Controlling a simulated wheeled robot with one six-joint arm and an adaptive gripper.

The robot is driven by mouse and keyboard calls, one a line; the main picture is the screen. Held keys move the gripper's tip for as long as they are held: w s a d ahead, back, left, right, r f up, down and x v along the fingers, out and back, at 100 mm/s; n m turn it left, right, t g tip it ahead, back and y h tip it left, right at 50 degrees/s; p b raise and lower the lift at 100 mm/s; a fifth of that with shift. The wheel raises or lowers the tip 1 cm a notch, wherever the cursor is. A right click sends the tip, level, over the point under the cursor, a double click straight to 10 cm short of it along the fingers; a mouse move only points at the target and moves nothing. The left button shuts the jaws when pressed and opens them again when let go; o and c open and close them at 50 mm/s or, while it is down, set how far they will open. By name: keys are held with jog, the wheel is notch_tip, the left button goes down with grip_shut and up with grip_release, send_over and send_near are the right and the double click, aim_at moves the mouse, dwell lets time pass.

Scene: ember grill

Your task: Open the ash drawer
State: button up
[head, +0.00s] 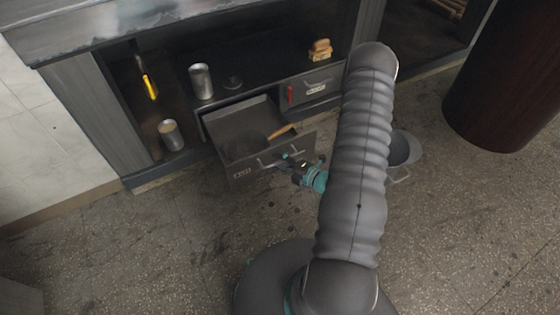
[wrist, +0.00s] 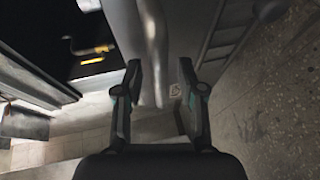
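The ash drawer (head: 236,115) is pulled out from the counter unit in the head view. Dark ash-like stuff (head: 243,143) and a wooden handle (head: 282,132) lie inside it. Its front (head: 246,176) carries a small label, too small to read, and a metal bar handle (head: 268,161). My gripper (head: 289,160) is at the right part of the bar handle. In the wrist view my gripper (wrist: 160,85) is open, its two fingers apart. A blurred pale bar (wrist: 152,50) shows ahead between the fingers; I cannot tell whether they touch it.
A second drawer (head: 316,87), labelled, is closed to the right, with a red item (head: 290,94) at its left. A dark red cylinder (head: 510,75) stands at right. The floor (head: 150,240) in front is clear.

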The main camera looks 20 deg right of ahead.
jog(key=shift+s+d, duration=0.1)
jog(key=v, duration=1.1)
jog(key=shift+s, duration=0.3)
jog(key=shift+d+r, duration=0.1)
jog(key=shift+d, duration=0.05)
